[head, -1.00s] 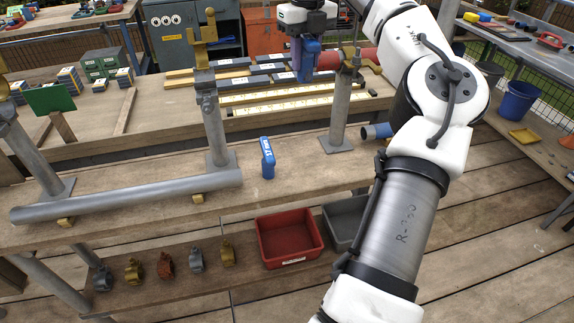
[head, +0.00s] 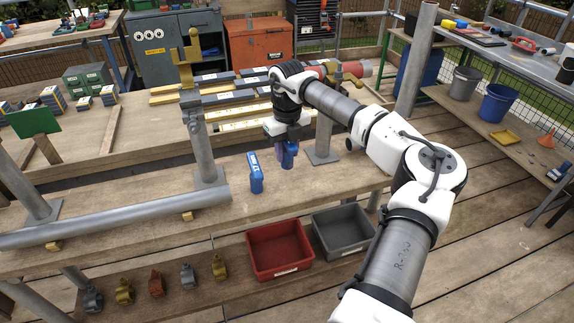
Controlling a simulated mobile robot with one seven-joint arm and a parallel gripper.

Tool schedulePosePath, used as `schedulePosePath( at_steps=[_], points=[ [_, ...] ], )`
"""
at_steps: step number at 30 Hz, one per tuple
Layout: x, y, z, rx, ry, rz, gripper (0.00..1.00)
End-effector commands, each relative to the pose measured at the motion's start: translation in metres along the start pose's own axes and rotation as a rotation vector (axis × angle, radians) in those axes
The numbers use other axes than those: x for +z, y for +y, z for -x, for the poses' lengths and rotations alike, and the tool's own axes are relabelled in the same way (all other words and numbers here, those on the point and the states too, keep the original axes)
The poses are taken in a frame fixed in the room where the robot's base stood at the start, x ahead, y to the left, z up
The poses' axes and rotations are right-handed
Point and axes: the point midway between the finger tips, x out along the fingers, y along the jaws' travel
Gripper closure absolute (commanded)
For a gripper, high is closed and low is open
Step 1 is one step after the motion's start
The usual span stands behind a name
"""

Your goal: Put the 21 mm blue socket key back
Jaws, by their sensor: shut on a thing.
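My gripper (head: 287,146) is above the wooden bench, near its right part, pointing down. It is shut on a blue socket key (head: 287,157), of which only a short blue part shows below the jaws; its size marking cannot be read. To its left a blue upright holder-like piece (head: 255,173) with a white vertical label stands on the bench (head: 225,212). The held key is right of this piece and apart from it. Whether the key touches the bench cannot be told.
A scaffold post (head: 322,135) stands right behind my gripper, another post (head: 204,140) left of the blue piece. A long grey tube (head: 120,217) lies on the bench's left. A red bin (head: 280,250) and a grey bin (head: 343,231) sit lower in front.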

Motion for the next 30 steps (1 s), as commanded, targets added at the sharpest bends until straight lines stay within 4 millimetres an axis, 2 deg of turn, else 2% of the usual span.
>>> schedulePosePath(
  at_steps=[3,10,16,27,28,30],
  points=[
    [0.0,0.001,-0.016,0.001,-0.001,0.001,1.0],
    [0.0,0.0,-0.033,0.001,0.0,0.001,1.0],
    [0.0,0.001,-0.061,0.002,0.0,0.001,1.0],
    [0.0,0.0,-0.069,0.0,-0.001,0.001,1.0],
    [0.0,0.0,-0.069,0.0,0.0,0.001,0.68],
    [0.0,0.0,-0.068,0.0,0.0,0.001,0.59]
  ],
)
